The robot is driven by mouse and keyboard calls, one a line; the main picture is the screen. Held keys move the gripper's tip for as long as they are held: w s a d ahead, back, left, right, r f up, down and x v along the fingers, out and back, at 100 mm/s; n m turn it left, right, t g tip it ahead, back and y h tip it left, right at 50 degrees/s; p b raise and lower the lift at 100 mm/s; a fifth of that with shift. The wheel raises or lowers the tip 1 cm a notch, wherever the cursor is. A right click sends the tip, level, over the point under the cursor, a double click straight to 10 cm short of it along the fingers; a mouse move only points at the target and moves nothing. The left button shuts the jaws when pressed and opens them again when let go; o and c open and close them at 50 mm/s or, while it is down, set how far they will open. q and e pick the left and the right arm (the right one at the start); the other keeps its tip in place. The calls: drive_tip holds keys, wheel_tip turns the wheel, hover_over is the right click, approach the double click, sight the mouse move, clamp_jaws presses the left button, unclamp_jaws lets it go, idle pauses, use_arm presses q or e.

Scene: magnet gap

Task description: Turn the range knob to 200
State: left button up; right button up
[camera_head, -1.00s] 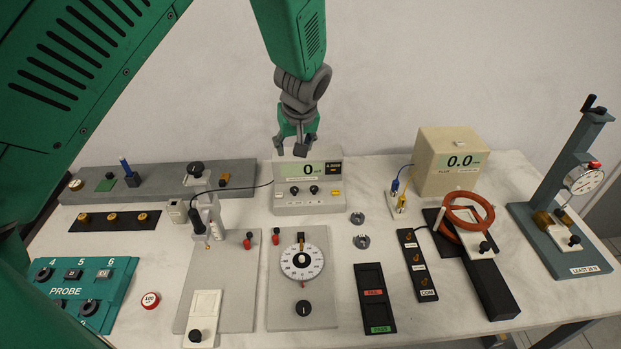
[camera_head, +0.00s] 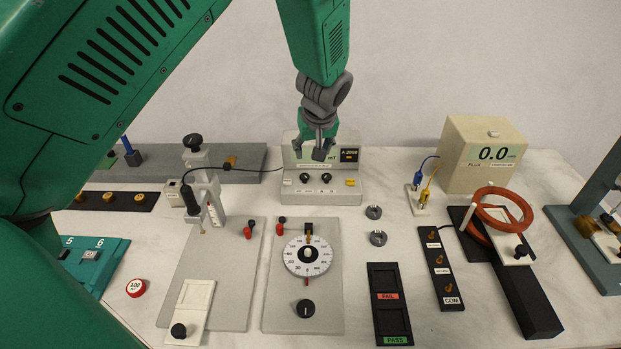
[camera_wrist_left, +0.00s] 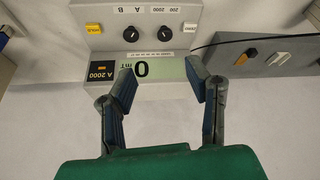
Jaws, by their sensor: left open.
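The mT meter (camera_head: 318,194) stands at the back middle of the table. Its range knob (camera_head: 305,178), the left of two black knobs, also shows in the upside-down left wrist view (camera_wrist_left: 186,35), beside the marks 200 and 2000. The A/B knob (camera_head: 326,178) is to its right. The small screen (camera_head: 350,155) reads A 2000, and the main display (camera_wrist_left: 150,69) reads 0 mT. My left gripper (camera_head: 313,153) is open and empty, in front of the display and above the knobs; its fingers (camera_wrist_left: 160,82) are apart, touching neither knob. My right gripper is not in view.
A white button (camera_head: 287,182) and a yellow button (camera_head: 351,183) flank the knobs. A cable runs to the meter's left side. A dial plate (camera_head: 275,310), two small rings and a cream flux box (camera_head: 484,155) stand around. My green arm covers the left side.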

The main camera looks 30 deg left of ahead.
use_arm(q)
hover_over(306, 176)
drive_tip(key=s, duration=0.2)
wheel_tip(306, 176, down, 7)
drive_tip(key=shift+d+f, duration=0.1)
drive_tip(key=shift+d, duration=0.05)
drive_tip(key=f, duration=0.1)
drive_tip(key=w+f, duration=0.1)
drive_tip(key=f, duration=0.1)
drive_tip(key=shift+w+d+f, duration=0.1)
drive_tip(key=shift+d+f, duration=0.1)
drive_tip(key=shift+w+d+f, duration=0.1)
drive_tip(key=shift+d+f, duration=0.05)
drive_tip(key=shift+f, duration=0.1)
drive_tip(key=shift+w+f, duration=0.1)
drive_tip(key=shift+f, duration=0.25)
drive_tip(key=shift+a+f, duration=0.3)
drive_tip(key=shift+a, duration=0.55)
drive_tip(key=shift+a+f, duration=0.1)
clamp_jaws()
drive_tip(key=shift+w+d+p, duration=0.1)
drive_tip(key=shift+d+p, duration=0.2)
drive_tip(key=shift+d, duration=0.15)
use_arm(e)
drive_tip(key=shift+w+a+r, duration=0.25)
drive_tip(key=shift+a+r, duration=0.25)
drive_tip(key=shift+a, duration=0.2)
